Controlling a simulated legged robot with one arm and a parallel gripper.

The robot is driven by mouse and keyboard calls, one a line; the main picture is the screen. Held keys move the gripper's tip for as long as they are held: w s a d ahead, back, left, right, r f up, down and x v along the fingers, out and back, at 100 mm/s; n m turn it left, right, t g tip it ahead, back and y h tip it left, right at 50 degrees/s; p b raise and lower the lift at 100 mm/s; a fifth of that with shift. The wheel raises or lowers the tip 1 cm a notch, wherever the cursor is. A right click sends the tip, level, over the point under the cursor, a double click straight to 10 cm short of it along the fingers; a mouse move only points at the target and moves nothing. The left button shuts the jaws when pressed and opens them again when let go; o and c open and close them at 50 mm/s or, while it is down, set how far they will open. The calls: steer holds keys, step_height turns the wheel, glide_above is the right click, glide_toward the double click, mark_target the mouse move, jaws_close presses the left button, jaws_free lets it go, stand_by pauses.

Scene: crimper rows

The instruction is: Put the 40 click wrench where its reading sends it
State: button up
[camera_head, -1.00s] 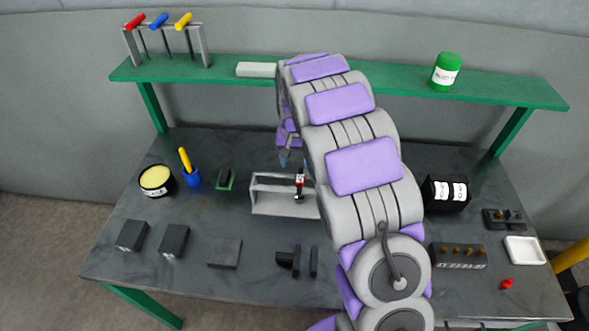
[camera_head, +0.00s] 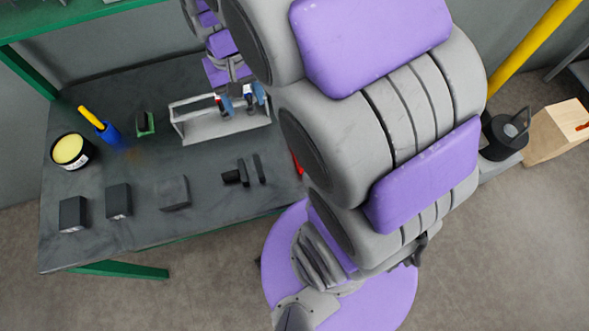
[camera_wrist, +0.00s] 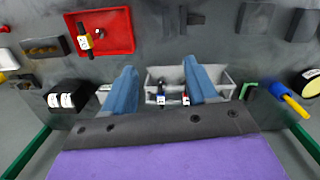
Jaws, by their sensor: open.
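The grey open tray (camera_head: 180,128) stands on the dark bench, and also shows in the wrist view (camera_wrist: 228,90). In the wrist view it holds a tool with a blue band (camera_wrist: 160,97) and one with a red band (camera_wrist: 185,99). A yellow-banded tool (camera_wrist: 85,40) lies in a red tray (camera_wrist: 118,28). No reading is legible, so I cannot tell which is the 40 click wrench. My gripper (camera_wrist: 160,66) is open and empty, its blue fingers apart over the grey tray; in the head view my gripper (camera_head: 244,98) is at that tray's right part.
A yellow-handled tool in a blue cup (camera_head: 110,134), a round yellow-topped tin (camera_head: 72,150) and several dark blocks (camera_head: 118,200) stand on the bench. A black box with white labels (camera_wrist: 68,96) is on the wrist view's left. My arm hides the bench's right side in the head view.

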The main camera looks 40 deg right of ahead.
steer(key=s+a+n, duration=0.1)
steer(key=s+n, duration=0.1)
steer(key=s, duration=1.8)
steer(key=shift+g, duration=0.4)
steer(key=shift+f, duration=0.15)
